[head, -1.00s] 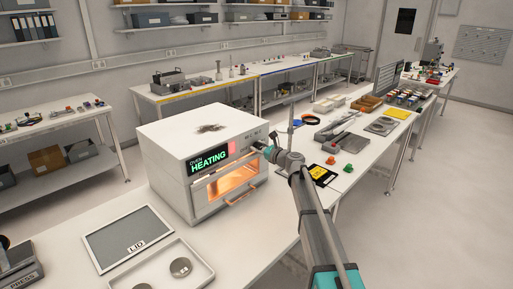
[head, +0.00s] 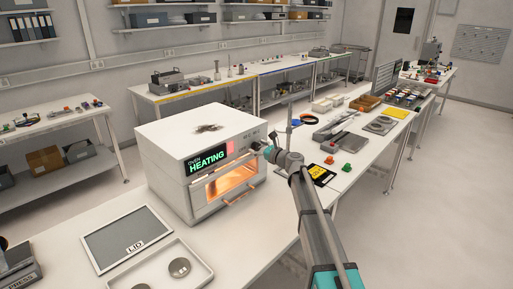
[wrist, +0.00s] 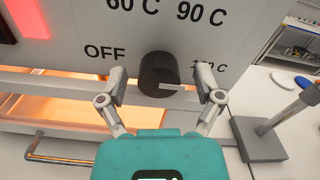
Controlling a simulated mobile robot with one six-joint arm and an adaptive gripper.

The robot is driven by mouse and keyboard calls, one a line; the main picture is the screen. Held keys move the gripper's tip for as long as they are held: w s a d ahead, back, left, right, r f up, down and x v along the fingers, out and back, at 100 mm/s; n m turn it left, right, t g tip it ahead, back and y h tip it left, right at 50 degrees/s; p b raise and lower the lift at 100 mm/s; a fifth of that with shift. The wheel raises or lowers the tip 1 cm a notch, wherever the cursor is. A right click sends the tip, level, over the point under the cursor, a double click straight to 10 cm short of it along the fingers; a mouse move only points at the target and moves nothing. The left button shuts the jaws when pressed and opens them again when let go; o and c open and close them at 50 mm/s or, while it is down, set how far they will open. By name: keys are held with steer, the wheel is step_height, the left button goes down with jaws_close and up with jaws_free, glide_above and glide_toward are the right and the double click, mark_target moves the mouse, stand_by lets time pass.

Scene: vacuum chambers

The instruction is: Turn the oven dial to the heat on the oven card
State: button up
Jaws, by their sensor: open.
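The oven (head: 165,160) is a white box on the bench with a lit "HEATING" display (head: 207,162). Its black round dial (wrist: 158,70) is close up in the wrist view, with "OFF", "60 C" and "90 C" around it. A fourth label (wrist: 212,66) at the right is partly hidden by a finger. A pale mark on the dial points right, towards that label. My gripper (wrist: 161,78) is open, one finger on each side of the dial; I cannot tell whether they touch it. A yellow and black card (head: 320,174) lies right of the oven; its text is unreadable.
A metal stand (wrist: 262,137) rises from the bench right of the dial. Green (head: 346,167) and orange (head: 329,160) pieces lie near the card. A lid (head: 128,239) and a tray (head: 205,270) lie in front.

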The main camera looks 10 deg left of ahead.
steer(key=v, duration=1.1)
steer(key=shift+s+d, duration=0.2)
steer(key=shift+d, duration=0.05)
steer(key=shift+s, duration=0.1)
steer(key=s+d+f+n+g+h, duration=0.2)
steer(key=s+f+n+g+h, duration=0.1)
steer(key=s+f+n, duration=0.5)
steer(key=s+d+f+n+g+h, duration=0.2)
steer(key=s+f+n+g+h, duration=0.25)
steer(key=s, duration=0.55)
steer(key=s+d+f+n+g+h, duration=0.1)
steer(key=s+d+f+n+h, duration=0.2)
steer(key=s+d+n, duration=0.2)
steer(key=s+d+f+n+g+h, duration=0.2)
steer(key=s+d+n, duration=0.3)
steer(key=s+d, duration=0.3)
steer(key=s+f+h, duration=0.1)
steer(key=s, duration=0.2)
steer(key=shift+d+n+h, duration=0.2)
steer(key=shift+n+h, duration=0.15)
